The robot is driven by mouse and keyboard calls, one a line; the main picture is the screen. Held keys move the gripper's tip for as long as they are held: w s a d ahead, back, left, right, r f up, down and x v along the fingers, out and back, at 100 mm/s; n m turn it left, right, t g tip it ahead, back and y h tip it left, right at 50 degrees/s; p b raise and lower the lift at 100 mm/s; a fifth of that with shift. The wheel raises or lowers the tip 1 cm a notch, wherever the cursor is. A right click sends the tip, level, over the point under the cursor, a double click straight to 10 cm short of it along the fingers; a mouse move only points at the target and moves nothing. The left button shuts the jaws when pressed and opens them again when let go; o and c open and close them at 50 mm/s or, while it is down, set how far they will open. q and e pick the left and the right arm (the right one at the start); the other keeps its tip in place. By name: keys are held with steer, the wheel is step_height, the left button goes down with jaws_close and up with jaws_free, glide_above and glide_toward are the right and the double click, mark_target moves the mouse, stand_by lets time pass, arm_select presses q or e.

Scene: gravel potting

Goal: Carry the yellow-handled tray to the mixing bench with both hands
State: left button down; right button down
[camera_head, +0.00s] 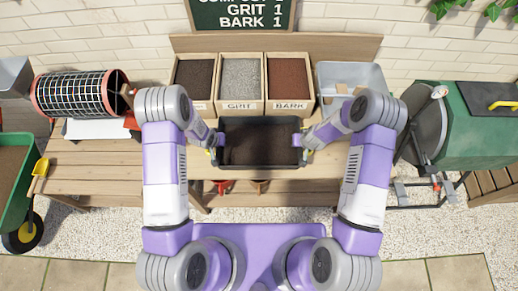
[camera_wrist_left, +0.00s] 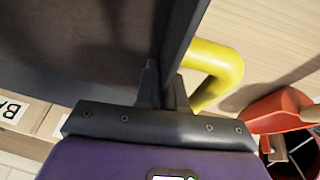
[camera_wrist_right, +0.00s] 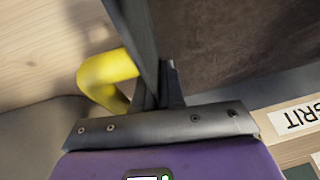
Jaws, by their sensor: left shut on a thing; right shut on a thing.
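The dark grey tray (camera_head: 258,166), filled with brown soil, is level over the bench in front of the labelled bins. I cannot tell whether its underside touches the wood. My left gripper (camera_head: 213,151) is shut on the tray at its left end, and my right gripper (camera_head: 304,150) is shut on it at its right end. In the left wrist view, the fingers (camera_wrist_left: 165,90) sit at the tray wall beside a yellow handle (camera_wrist_left: 225,68). The right wrist view shows the fingers (camera_wrist_right: 160,88) at the opposite wall, beside the other yellow handle (camera_wrist_right: 100,78).
The bench (camera_head: 105,180) holds the compost bin (camera_head: 194,78), grit bin (camera_head: 241,78) and bark bin (camera_head: 288,78) behind the tray. A grey tub (camera_head: 350,75) stands right of them. A mesh drum (camera_head: 75,94) is at left, a green barrel (camera_head: 470,125) at right.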

arm_select(q)
steer(key=shift+f, duration=0.3)
arm_select(e)
steer(key=shift+f, duration=0.3)
arm_select(q)
steer(key=c, duration=1.7)
jaws_free()
steer(key=shift+f+b, duration=0.15)
steer(key=shift+b, duration=0.15)
arm_select(e)
steer(key=c, duration=1.7)
jaws_free()
steer(key=shift+f, duration=0.15)
arm_select(q)
steer(key=o, duration=0.5)
steer(key=shift+c, duration=0.2)
arm_select(e)
steer(key=o, duration=0.5)
steer(key=shift+c, duration=0.2)
arm_select(q)
steer(key=shift+r, duration=0.2)
arm_select(e)
steer(key=shift+s+d+r, duration=0.15)
steer(key=shift+r, duration=0.5)
steer(key=v, duration=1.1)
arm_select(q)
steer(key=v, duration=0.7)
steer(key=shift+s+r, duration=0.25)
steer(key=shift+r, duration=0.1)
